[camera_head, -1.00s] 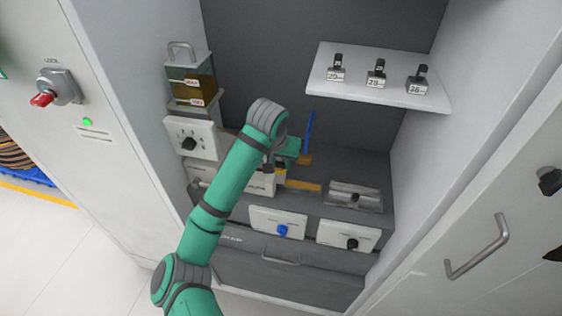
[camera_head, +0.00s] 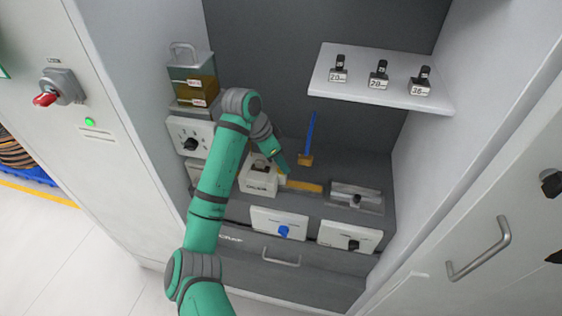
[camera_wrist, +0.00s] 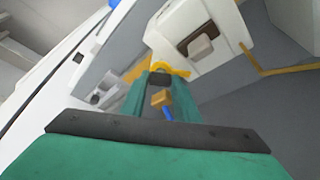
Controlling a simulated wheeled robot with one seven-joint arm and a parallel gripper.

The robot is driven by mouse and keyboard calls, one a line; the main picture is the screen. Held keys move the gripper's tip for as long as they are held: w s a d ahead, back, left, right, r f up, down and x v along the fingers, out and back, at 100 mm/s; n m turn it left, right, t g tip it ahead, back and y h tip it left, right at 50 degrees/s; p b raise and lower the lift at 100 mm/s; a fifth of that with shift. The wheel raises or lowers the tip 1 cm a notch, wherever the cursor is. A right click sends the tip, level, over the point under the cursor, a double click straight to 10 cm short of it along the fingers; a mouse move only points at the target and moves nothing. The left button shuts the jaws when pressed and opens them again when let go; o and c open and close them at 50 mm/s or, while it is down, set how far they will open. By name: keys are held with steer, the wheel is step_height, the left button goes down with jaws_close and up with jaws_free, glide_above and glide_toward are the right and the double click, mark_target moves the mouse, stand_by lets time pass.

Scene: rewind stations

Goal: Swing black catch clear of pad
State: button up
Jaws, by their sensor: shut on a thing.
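My gripper (camera_head: 284,174) reaches down beside the white block (camera_head: 258,183), at the near end of a yellow strip (camera_head: 304,186). In the wrist view my gripper (camera_wrist: 160,82) has its two green fingers shut on a small black piece (camera_wrist: 160,78), which looks like the black catch. A yellow curved part (camera_wrist: 172,68) shows just past the fingertips. The white block (camera_wrist: 200,42), with a brown recess, is close to the upper right. The fingers hide the catch in the head view. I cannot tell which part is the pad or whether the catch is clear of it.
A brush with a blue handle (camera_head: 310,133) stands behind the strip. A metal block with a dark knob (camera_head: 356,198) is to the right. White panels with a blue knob (camera_head: 283,231) and a black knob (camera_head: 352,244) are in front. A shelf (camera_head: 385,95) hangs above right.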

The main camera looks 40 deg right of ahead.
steer(key=m+g, duration=0.1)
steer(key=m, duration=0.2)
steer(key=shift+w+m, duration=0.1)
steer(key=shift+m, duration=0.2)
steer(key=shift+w+d+m+g+y, duration=0.1)
steer(key=shift+m+g+y, duration=0.65)
steer(key=shift+m, duration=1.15)
steer(key=o, duration=1)
steer(key=shift+o, duration=0.2)
steer(key=shift+r, duration=0.1)
